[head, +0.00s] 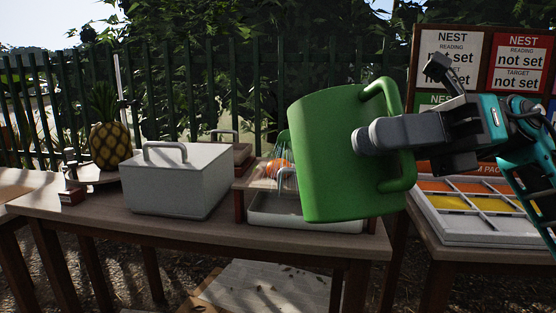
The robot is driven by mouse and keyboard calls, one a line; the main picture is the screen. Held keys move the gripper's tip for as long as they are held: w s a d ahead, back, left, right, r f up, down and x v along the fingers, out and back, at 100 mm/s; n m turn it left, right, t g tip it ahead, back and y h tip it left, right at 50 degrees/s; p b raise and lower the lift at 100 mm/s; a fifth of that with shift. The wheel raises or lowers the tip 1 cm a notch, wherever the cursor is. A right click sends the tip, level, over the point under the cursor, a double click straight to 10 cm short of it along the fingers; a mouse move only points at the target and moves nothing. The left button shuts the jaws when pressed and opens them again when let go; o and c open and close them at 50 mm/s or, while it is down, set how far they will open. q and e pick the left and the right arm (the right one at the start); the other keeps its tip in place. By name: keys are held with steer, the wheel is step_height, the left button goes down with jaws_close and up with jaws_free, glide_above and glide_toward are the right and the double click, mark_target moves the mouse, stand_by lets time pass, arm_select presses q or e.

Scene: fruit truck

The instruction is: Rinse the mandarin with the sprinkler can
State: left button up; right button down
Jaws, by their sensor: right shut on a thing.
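The green sprinkler can (335,160) is held up, tilted, in the middle of the head view. My right gripper (368,139) comes in from the right and is shut on the can at its right side, near the green handle. The orange mandarin (276,169) lies just left of the can, on a small wooden stand behind the can. Thin pale streaks, like water, run down over the mandarin. The can hides part of the area right of the mandarin. My left gripper is not in view.
A white tray (262,219) lies below the mandarin. A white lidded box (175,183) stands left of it on the wooden table (95,212). A pineapple (110,146) stands farther left. A compartment tray (480,236) sits on the right table, below signboards (450,60).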

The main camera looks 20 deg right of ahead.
steer(key=shift+w+r, duration=0.15)
steer(key=shift+r, duration=0.3)
stand_by(0.4)
steer(key=shift+f, duration=0.1)
